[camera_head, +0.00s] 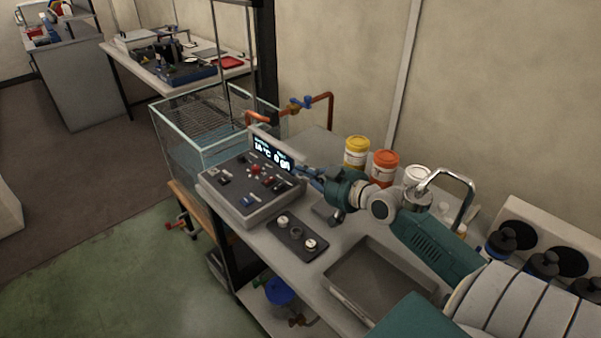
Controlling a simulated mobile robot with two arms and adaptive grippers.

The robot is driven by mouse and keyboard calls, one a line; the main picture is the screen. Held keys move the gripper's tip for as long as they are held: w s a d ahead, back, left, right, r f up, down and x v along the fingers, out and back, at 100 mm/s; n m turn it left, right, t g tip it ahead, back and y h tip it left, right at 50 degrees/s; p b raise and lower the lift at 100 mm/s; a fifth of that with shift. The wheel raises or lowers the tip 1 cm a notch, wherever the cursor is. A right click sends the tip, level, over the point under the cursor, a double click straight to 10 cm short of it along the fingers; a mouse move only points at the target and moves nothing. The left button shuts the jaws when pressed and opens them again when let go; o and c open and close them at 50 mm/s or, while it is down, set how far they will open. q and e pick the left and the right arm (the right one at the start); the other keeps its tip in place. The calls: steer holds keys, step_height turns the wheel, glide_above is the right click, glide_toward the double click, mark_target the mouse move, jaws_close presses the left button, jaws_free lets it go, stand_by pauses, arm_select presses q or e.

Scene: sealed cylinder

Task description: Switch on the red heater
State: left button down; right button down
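A grey control box (252,212) stands on the bench, with a lit display (272,156) along its back edge. The display shows a temperature reading, which looks like 18 °C, and a second value. A red control (255,170) sits on the sloped panel among several dark switches. I cannot tell which control belongs to the red heater, or how the switches are set. My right gripper (303,174) is at the right edge of the box, near the display. Its fingers are small and partly hidden, so contact and opening are unclear. My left gripper is out of view.
A glass tank (180,150) stands behind and left of the box. Yellow (356,152), orange (385,168) and white jars stand behind my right arm. A dark plate with knobs (296,240) and a sink (375,280) are in front. Copper pipes (318,101) run along the wall.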

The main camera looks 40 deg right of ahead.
steer(key=a+b, duration=0.1)
steer(key=a+n+b, duration=0.1)
steer(key=b, duration=0.1)
steer(key=a+r+n+b, duration=0.1)
steer(key=shift+s+r+h+b, duration=0.1)
steer(key=shift+s+h+b, duration=0.3)
glide_above(269, 180)
steer(key=s, duration=0.2)
steer(key=shift+s+d+f+p, duration=0.15)
steer(key=shift+f+p, duration=0.25)
steer(key=shift+f, duration=0.65)
steer(key=f, duration=0.3)
steer(key=shift+d, duration=0.25)
steer(key=shift+d+f, duration=0.1)
steer(key=shift+f, duration=0.55)
